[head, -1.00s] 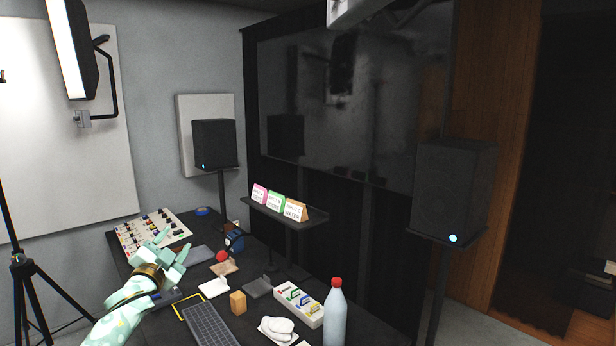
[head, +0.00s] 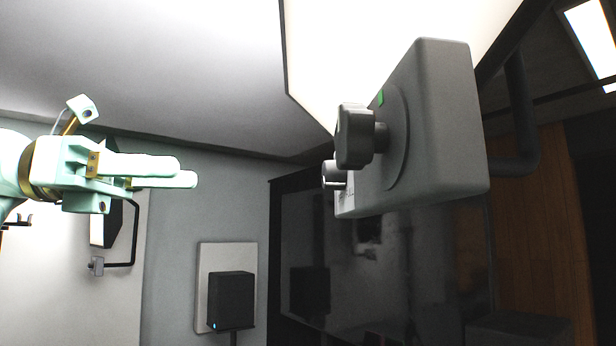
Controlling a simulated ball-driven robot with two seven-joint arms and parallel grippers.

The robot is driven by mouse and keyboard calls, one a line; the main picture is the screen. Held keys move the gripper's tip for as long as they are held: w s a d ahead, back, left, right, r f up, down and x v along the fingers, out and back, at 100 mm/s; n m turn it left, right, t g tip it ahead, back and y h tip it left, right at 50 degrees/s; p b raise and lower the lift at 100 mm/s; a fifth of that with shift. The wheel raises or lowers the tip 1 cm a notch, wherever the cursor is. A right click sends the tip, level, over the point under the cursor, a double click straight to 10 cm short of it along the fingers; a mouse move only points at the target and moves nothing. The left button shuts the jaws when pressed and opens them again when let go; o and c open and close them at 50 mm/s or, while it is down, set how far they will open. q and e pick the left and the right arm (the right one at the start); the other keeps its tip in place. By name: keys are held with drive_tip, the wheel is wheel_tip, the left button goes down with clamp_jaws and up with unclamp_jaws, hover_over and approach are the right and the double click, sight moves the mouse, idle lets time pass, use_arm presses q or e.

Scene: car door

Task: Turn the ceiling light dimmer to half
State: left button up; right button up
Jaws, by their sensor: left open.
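The ceiling light (head: 370,30) is a bright panel at the top centre of the head view. A grey control box (head: 440,120) hangs at its edge. A dark lobed dimmer knob (head: 353,137) sticks out from a round dial (head: 397,135) on the box's left face. A green mark (head: 380,98) shows at the dial's upper edge. A smaller knob (head: 333,175) sits below the large one. My left gripper (head: 188,172) is open and empty, left of the knob and clearly apart from it, fingers pointing right. My right gripper is not in view.
A dark curved bracket arm (head: 525,120) runs beside the box on the right. A black speaker (head: 231,299) stands low against the wall. A second lit lamp (head: 595,40) is at the upper right. The space between gripper and knob looks clear.

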sight(323, 177)
use_arm(q)
drive_tip(key=d+p, duration=0.1)
drive_tip(key=d, duration=0.4)
drive_tip(key=w+d, duration=0.1)
drive_tip(key=d, duration=0.4)
drive_tip(key=d+p, duration=0.1)
drive_tip(key=d, duration=0.4)
drive_tip(key=shift+w+d+r+p, duration=0.1)
drive_tip(key=shift+w+d+p, duration=0.1)
drive_tip(key=shift+w+p, duration=0.15)
drive_tip(key=shift+w+d, duration=0.15)
drive_tip(key=shift+d, duration=0.2)
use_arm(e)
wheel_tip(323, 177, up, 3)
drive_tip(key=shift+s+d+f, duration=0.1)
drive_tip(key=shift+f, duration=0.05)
use_arm(q)
drive_tip(key=shift+a, duration=0.1)
drive_tip(key=shift+c, duration=1.2)
drive_tip(key=c, duration=0.7)
